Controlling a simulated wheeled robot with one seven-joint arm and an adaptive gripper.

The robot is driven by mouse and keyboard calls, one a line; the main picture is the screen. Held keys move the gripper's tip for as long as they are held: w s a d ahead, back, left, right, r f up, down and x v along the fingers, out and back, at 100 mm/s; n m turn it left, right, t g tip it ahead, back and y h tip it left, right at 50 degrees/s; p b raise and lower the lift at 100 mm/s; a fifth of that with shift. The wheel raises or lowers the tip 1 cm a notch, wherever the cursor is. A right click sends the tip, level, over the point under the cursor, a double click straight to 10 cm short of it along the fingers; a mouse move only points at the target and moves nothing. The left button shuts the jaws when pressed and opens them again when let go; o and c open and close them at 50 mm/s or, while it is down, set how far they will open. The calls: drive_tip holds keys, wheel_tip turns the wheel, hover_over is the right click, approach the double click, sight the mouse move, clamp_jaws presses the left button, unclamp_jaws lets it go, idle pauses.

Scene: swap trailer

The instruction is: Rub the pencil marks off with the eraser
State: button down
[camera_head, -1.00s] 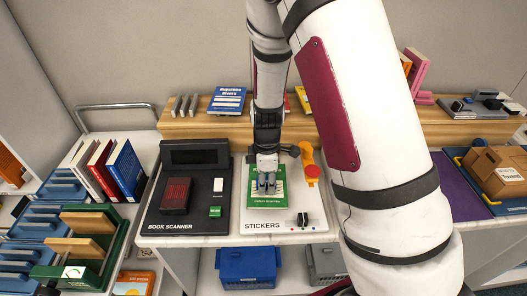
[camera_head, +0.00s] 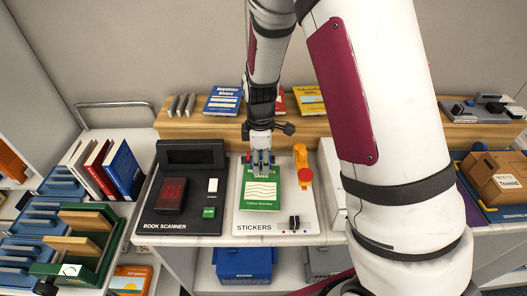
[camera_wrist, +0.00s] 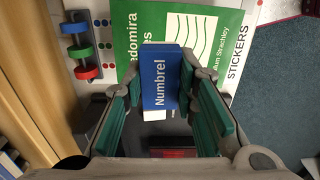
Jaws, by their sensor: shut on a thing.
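My gripper (camera_head: 261,162) is shut on a blue block-shaped eraser (camera_wrist: 158,80) lettered "Numbrel", with a white end showing in the wrist view. The green fingers press it from both sides. A green book (camera_head: 260,197) with white wavy lines and white lettering lies flat on the white stickers board. In the wrist view the book (camera_wrist: 140,28) is partly hidden behind the eraser. My gripper is over the book's far end. I cannot tell whether the eraser touches the cover. No pencil marks can be made out at this size.
The stickers board (camera_head: 245,219) carries an orange device with a red knob (camera_head: 304,165) right of the book. A black book scanner (camera_head: 187,190) stands to the left. Upright books (camera_head: 104,165) and blue trays are farther left. A wooden shelf (camera_head: 200,131) with books runs behind.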

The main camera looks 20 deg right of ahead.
wheel_tip(320, 180, up, 2)
drive_tip(key=shift+r+p, duration=0.15)
drive_tip(key=shift+p, duration=0.35)
drive_tip(key=shift+w, duration=0.1)
